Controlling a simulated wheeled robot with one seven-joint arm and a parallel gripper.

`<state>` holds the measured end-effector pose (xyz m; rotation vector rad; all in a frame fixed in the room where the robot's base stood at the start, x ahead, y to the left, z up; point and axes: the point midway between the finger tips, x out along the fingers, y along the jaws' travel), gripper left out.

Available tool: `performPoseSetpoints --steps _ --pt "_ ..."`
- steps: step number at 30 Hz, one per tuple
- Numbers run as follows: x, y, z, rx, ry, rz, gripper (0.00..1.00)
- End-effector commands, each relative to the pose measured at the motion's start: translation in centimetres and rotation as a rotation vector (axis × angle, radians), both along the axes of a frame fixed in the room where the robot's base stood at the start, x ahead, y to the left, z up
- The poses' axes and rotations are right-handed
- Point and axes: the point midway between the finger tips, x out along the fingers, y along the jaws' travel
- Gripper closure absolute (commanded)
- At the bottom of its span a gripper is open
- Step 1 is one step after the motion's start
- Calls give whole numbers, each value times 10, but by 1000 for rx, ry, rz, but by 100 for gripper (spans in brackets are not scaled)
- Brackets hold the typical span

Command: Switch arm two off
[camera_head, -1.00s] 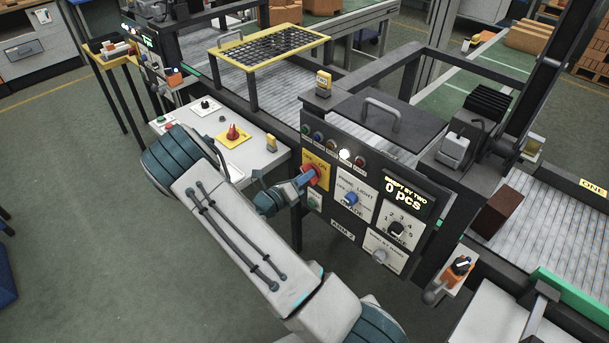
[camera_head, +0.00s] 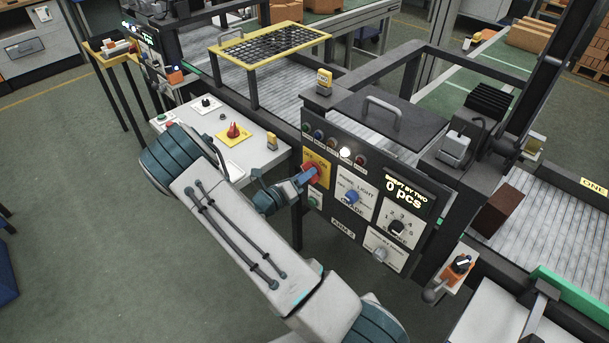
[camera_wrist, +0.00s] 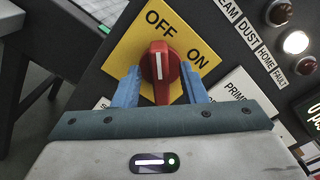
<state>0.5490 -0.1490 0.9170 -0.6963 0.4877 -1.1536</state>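The red rotary switch (camera_wrist: 161,72) is on a yellow plate (camera_wrist: 123,50) marked OFF and ON. In the wrist view its white line points up at the word OFF. It also shows in the head view (camera_head: 313,169), partly behind my gripper, on the black panel labelled ARM 2 (camera_head: 343,228). My gripper (camera_wrist: 160,75) has its two blue fingers on either side of the red switch. The fingers look spread, with yellow plate showing between them and the switch handle, so my gripper seems open.
Right of the switch are a blue knob (camera_head: 351,197), a numbered black selector (camera_head: 397,228) and a display (camera_head: 403,190) reading 0 pcs. Lamps line the panel top; a white one (camera_head: 344,153) is lit. A white side table (camera_head: 260,160) with another red switch (camera_head: 233,131) stands left.

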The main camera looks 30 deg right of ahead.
Motion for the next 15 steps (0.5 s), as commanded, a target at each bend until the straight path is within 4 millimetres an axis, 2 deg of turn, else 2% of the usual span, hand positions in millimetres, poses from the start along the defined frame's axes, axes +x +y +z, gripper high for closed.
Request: performPoseSetpoints --steps 5,15 --pt "-9 26 -3 2 0 4 62" --pt "-34 98 -2 2 -1 6 62"
